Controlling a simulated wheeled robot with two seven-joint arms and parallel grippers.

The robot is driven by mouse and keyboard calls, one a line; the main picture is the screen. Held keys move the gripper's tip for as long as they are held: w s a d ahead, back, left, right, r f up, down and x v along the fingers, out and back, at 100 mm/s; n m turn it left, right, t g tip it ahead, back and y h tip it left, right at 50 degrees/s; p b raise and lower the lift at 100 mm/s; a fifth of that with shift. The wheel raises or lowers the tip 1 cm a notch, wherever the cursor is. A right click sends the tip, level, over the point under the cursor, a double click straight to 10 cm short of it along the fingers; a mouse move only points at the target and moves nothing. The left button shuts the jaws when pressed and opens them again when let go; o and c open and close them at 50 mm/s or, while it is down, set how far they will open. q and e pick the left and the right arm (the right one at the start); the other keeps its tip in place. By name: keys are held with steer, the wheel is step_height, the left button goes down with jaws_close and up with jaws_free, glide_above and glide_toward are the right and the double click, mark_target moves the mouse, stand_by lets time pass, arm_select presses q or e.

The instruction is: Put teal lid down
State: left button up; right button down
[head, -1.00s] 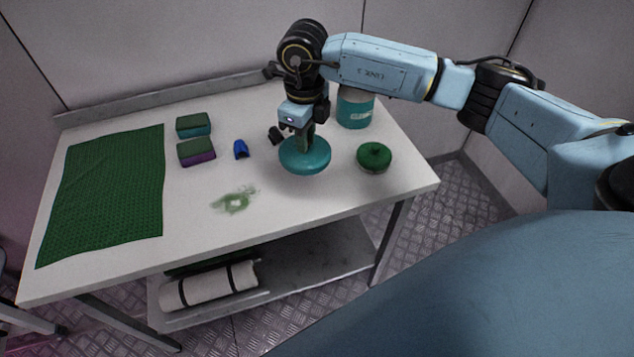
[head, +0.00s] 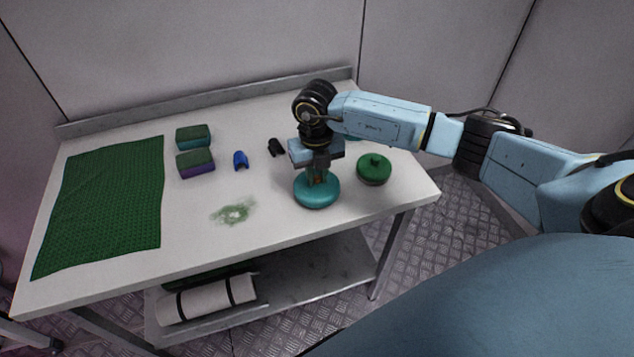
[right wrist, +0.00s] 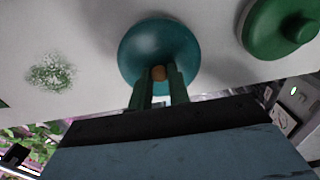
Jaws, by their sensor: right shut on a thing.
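The teal lid (head: 316,197) is a round dome with a small orange-brown knob. It is at the right part of the white table (head: 270,215), near the front edge. My right gripper (head: 317,176) points down over it, shut on its knob. In the right wrist view the lid (right wrist: 150,42) sits between and beyond the two green fingers (right wrist: 160,80). I cannot tell whether its underside touches the table. My left gripper is not in view.
A green lid (head: 374,168) lies close to the right. A green smear (head: 234,211), a blue clip-like piece (head: 241,160), a black piece (head: 277,147) and two sponges (head: 196,163) are to the left. A green mat (head: 100,205) covers the left end.

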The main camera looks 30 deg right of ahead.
mark_target(317, 178)
steer(key=shift+f, duration=1.5)
steer(key=shift+f, duration=0.1)
steer(key=c, duration=1.3)
jaws_free()
step_height(317, 178, up, 12)
steer(key=shift+r+p, duration=0.15)
steer(key=shift+p, duration=0.15)
